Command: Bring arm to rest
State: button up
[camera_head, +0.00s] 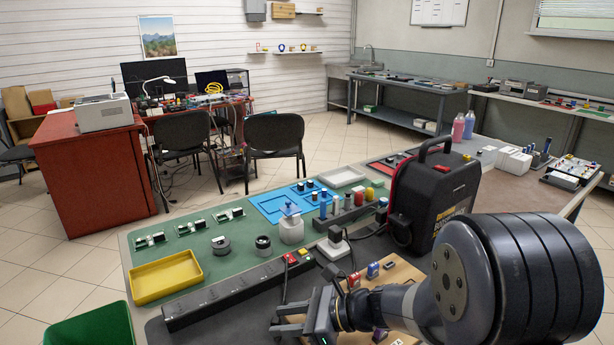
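My arm (450,290) reaches in from the lower right, its large dark ribbed joint close to the camera. My gripper (283,319) is at the bottom middle, low over the near part of the bench. Its two grey fingers point left with a gap between them, and nothing shows in the gap. The lower edge of the picture cuts off part of the arm. No coolant hose can be made out clearly.
A black machine with a handle (432,195) stands behind my arm. A wooden board (400,270) lies beside the gripper. A green bin (92,328) is at lower left.

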jog(key=x, duration=0.4)
jog(key=shift+a+f, duration=0.2)
jog(key=shift+r, duration=0.8)
jog(key=shift+f, duration=0.1)
